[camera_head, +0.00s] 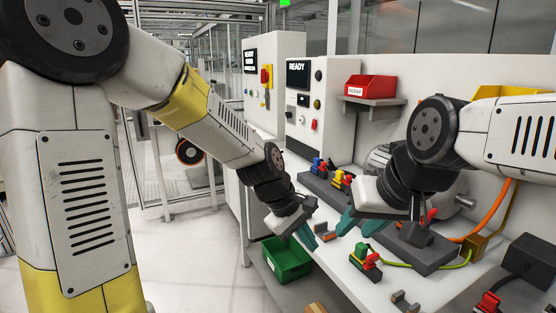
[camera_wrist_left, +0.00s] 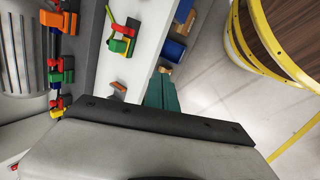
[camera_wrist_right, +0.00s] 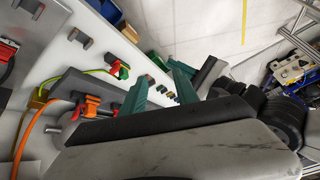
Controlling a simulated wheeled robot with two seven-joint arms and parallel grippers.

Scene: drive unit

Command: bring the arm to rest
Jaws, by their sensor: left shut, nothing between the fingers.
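My left arm comes in from the left, and my left gripper (camera_head: 307,240) hangs above the front edge of the white bench (camera_head: 345,273), near the green bin (camera_head: 290,262). Its teal fingers are together and empty; they also show in the left wrist view (camera_wrist_left: 162,94). My right gripper (camera_head: 358,229) is over the bench, to the right of the left one. In the right wrist view (camera_wrist_right: 160,88) its teal fingers stand apart with nothing seen between them. It partly hides the grey drive unit (camera_head: 379,157) behind it.
A clamp with green and red parts (camera_head: 362,257) stands on the bench below my right gripper. Several coloured clamps (camera_head: 340,180) line the grey base behind. Orange and green cables run at the right. A red bin (camera_head: 371,88) sits on a wall shelf. Floor at left is clear.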

